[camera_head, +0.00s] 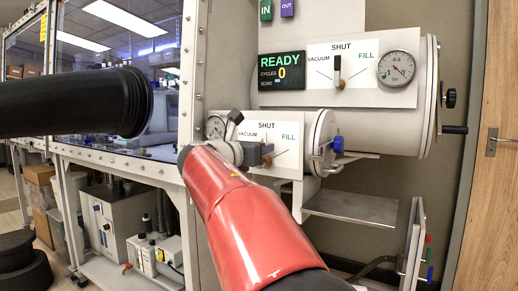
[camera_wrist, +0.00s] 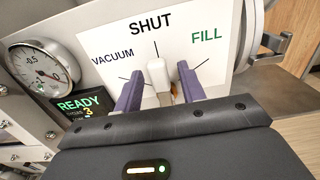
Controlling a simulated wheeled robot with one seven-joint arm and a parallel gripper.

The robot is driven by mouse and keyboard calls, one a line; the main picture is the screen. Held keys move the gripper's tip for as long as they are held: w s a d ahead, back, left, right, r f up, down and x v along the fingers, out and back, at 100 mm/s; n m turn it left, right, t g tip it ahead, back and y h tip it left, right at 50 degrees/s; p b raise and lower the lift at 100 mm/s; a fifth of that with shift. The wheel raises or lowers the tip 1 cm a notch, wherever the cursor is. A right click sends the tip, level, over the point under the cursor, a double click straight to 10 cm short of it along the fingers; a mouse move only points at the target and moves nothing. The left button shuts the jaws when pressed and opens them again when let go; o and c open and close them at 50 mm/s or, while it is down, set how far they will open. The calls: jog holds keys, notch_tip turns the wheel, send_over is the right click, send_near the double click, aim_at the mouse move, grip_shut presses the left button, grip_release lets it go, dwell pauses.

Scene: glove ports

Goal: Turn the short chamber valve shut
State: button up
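The short chamber's valve panel (camera_head: 285,141) is on the lower, smaller chamber in the head view, marked VACUUM, SHUT and FILL. Its pale valve lever (camera_wrist: 158,75) shows in the wrist view, its end below the SHUT mark. My gripper (camera_wrist: 160,88) has its two purple fingers on either side of the lever, with a narrow gap visible at each side, so it looks open around it. In the head view my gripper (camera_head: 266,154) is in front of this panel, and my red arm hides part of it. The lever is hard to make out there.
Above is the larger chamber's similar panel (camera_head: 349,75), its dark-tipped lever (camera_head: 337,70) upright toward SHUT. A round gauge (camera_wrist: 42,68) and a READY display (camera_wrist: 80,106) are left of the lower valve. A black ribbed cylinder (camera_head: 70,103) juts in from the left. A metal shelf (camera_head: 352,206) is below right.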

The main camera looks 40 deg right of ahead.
jog(key=v, duration=0.7)
jog(key=shift+b, duration=0.35)
jog(key=s+a+f+m+y, duration=0.5)
jog(key=s+a+f+m, duration=0.1)
jog(key=f, duration=0.5)
jog(key=s+a+f+m+y, duration=0.6)
jog(key=s+a+f+m, duration=0.1)
jog(key=f, duration=0.5)
jog(key=s+a+f+m+g+y, duration=0.1)
jog(key=s+a+f+m+y, duration=0.4)
jog(key=s+a+f+m, duration=0.2)
notch_tip(320, 180, down, 4)
jog(key=shift+s+a+f+m+y, duration=0.15)
jog(key=shift+s+a+m+y, duration=0.15)
jog(key=shift+s+m, duration=0.75)
